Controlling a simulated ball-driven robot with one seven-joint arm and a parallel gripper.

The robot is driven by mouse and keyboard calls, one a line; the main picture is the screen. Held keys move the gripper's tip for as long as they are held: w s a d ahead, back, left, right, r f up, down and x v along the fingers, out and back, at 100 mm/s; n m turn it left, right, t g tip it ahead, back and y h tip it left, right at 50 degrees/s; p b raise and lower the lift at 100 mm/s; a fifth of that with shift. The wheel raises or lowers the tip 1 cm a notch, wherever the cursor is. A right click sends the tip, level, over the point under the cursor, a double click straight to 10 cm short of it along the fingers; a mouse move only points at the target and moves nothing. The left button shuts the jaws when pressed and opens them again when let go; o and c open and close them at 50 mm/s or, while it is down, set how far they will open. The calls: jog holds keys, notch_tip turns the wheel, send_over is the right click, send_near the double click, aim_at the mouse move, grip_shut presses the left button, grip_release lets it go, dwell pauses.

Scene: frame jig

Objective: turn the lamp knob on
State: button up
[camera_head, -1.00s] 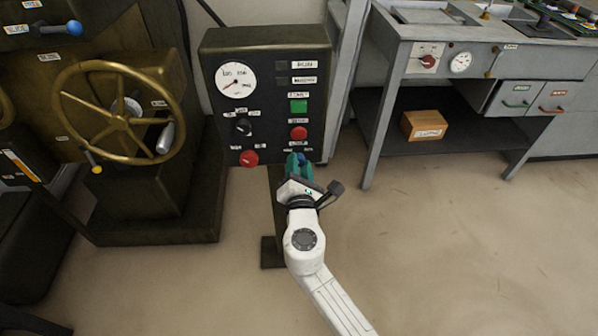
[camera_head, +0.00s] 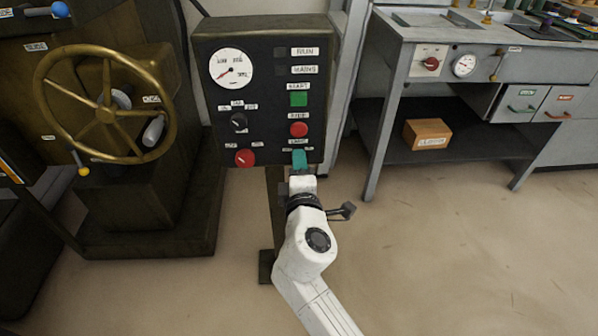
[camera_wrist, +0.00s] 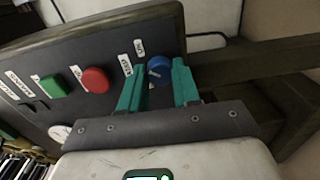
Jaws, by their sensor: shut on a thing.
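The lamp knob is a small round blue knob (camera_wrist: 159,69) on the face of the dark control panel (camera_head: 215,110). In the wrist view it sits between the two teal fingers of my gripper (camera_head: 299,158), which is shut on it. In the head view the fingers reach the panel's lower right, just under the label that seems to read LAMP (camera_head: 298,141), and they hide the knob. The knob's pointer cannot be made out, so its setting does not show.
A red stop button (camera_head: 299,129) and a green start button (camera_head: 299,99) are just above my fingers. A red knob (camera_head: 245,158) and a black knob (camera_head: 239,122) lie left. A brass handwheel (camera_head: 105,115) stands further left. Open floor lies to the right.

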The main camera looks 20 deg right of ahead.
jog(key=shift+f+m+b, duration=0.15)
jog(key=shift+m+b, duration=0.3)
jog(key=shift+m, duration=0.35)
jog(key=o, duration=1.1)
jog(key=shift+c, duration=0.2)
jog(key=p+v, duration=0.1)
jog(key=v, duration=0.9)
jog(key=shift+s+p, duration=0.4)
jog(key=shift+a, duration=0.1)
